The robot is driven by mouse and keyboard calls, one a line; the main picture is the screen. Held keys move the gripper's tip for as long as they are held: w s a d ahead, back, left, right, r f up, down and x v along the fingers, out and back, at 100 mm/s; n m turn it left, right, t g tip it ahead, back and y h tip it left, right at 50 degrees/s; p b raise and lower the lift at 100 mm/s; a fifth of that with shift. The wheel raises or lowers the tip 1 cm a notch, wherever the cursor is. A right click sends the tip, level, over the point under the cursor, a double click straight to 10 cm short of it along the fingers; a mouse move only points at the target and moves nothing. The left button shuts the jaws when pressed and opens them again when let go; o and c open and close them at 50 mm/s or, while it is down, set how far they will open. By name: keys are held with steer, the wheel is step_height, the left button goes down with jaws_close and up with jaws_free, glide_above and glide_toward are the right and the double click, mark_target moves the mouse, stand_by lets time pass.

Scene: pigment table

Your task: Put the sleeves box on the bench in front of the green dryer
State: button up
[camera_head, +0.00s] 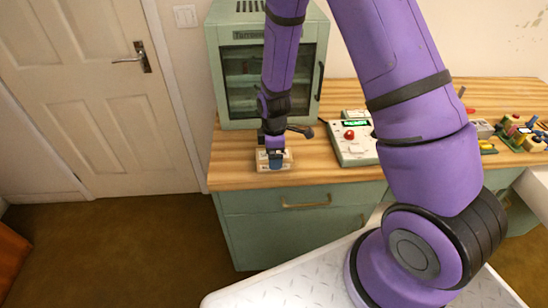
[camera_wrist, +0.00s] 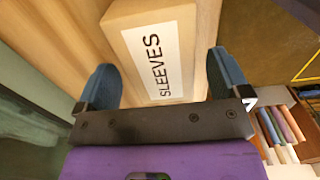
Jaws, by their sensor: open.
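The sleeves box (camera_head: 262,165) is a small tan carton with a white label. It appears to rest on the wooden bench (camera_head: 234,172), near its front left edge, in front of the green dryer (camera_head: 232,70). My gripper (camera_head: 276,158) points down over the box and partly hides it. In the wrist view, the box (camera_wrist: 203,22) shows the word SLEEVES and lies between my two blue fingers (camera_wrist: 163,68). The fingers are spread, with a visible gap on the left side; the right finger is close to the box. Contact cannot be told.
A pale device (camera_head: 352,150) with a red knob and green display stands right of the box. Spools and small items (camera_head: 515,135) crowd the bench's right end. In the wrist view, an open compartment of coloured sticks (camera_wrist: 280,130) shows at lower right. A door (camera_head: 80,90) is at left.

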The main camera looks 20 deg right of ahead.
steer(key=s+d+r+m+t, duration=0.1)
steer(key=s+d+r+m, duration=0.2)
steer(key=r, duration=1.2)
steer(key=s+r+m+t, duration=0.2)
steer(key=s+r+m, duration=0.25)
steer(key=r, duration=1.05)
steer(key=s+d+r+m+t, duration=0.1)
steer(key=s+r+m, duration=0.2)
steer(key=s+r, duration=0.2)
steer(key=s+d+r+m+t, duration=0.1)
steer(key=s+r+m, duration=0.3)
steer(key=s, duration=0.8)
steer(key=shift+d+r, duration=0.4)
steer(key=shift+r, duration=0.15)
steer(key=shift+s, duration=0.1)
